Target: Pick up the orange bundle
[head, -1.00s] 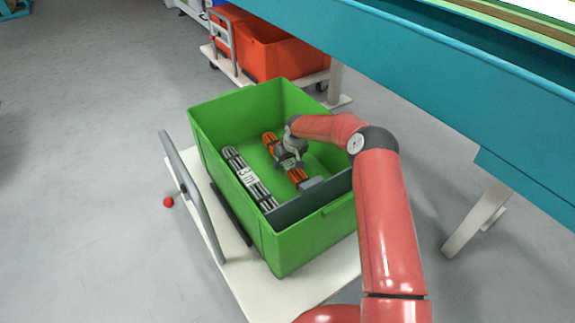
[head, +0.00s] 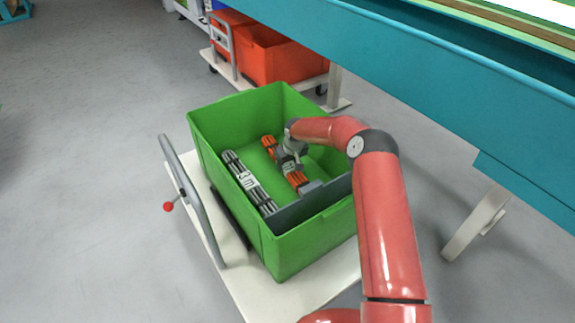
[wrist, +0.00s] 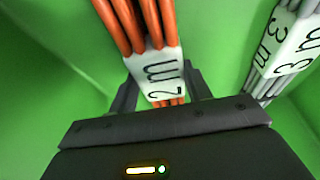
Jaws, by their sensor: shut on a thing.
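The orange bundle (head: 298,180) lies in the green crate (head: 302,250), right of a grey bundle. In the wrist view the orange bundle (wrist: 143,22) runs from the top of the picture to my gripper, with a white label reading "2m". My gripper (head: 285,161) is down inside the crate, shut on the bundle at its label. In the wrist view the fingers of my gripper (wrist: 160,90) stand on both sides of the label. Whether the bundle touches the crate floor cannot be told.
A grey bundle (head: 240,173) labelled "3m" lies along the crate's left side; it also shows in the wrist view (wrist: 285,50). A dark grey divider (head: 310,203) stands at the crate's near end. The crate sits on a white cart (head: 262,292) with a grey handle (head: 205,225). A teal table (head: 470,75) is at right.

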